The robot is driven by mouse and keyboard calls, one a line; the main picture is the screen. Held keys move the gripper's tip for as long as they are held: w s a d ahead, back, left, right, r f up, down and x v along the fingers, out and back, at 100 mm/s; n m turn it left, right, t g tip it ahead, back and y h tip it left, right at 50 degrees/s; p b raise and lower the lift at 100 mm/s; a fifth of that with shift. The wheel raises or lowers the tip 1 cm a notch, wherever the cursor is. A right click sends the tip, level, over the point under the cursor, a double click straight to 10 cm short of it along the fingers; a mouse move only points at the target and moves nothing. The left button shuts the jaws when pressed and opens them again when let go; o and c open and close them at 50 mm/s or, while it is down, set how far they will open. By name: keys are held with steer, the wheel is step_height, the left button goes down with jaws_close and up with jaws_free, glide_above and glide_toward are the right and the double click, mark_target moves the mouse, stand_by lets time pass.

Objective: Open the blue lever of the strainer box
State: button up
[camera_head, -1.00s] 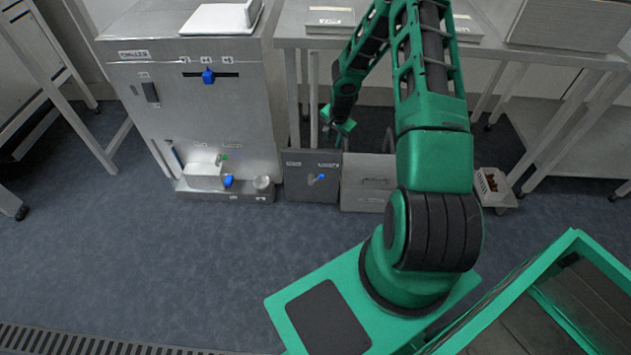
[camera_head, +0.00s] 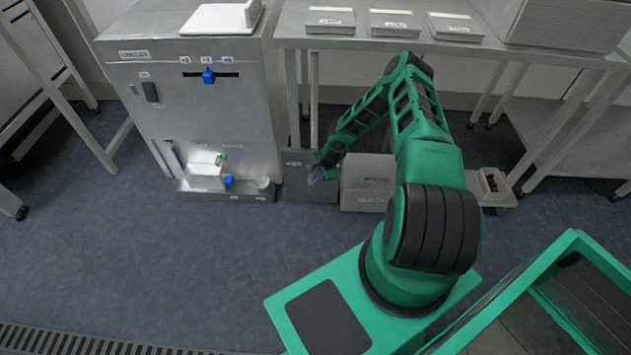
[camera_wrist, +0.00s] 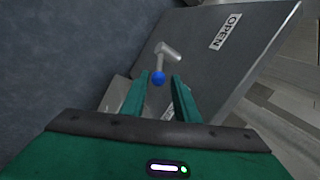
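The strainer box appears to be the dark grey box (camera_head: 297,190) low between the steel machine and a lighter grey box. In the wrist view its front panel (camera_wrist: 215,75) carries an OPEN label (camera_wrist: 226,31) and a metal lever (camera_wrist: 165,55) tipped with a blue ball (camera_wrist: 158,78). My gripper (camera_wrist: 160,76) is open, one green finger on each side of the ball. The ball shows between the fingertips with gaps on both sides; I cannot tell how deep it sits. In the head view my gripper (camera_head: 319,174) is in front of the box and mostly hides the lever.
The steel machine (camera_head: 235,120) stands left, with an upper blue knob (camera_head: 208,76), a lower blue handle (camera_head: 228,181) and a small cup (camera_head: 263,183). A lighter grey box (camera_head: 367,172) adjoins on the right. A bench (camera_head: 440,45) stands above. Floor in front is clear.

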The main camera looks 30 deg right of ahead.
mark_target(319, 177)
steer(key=x, duration=0.8)
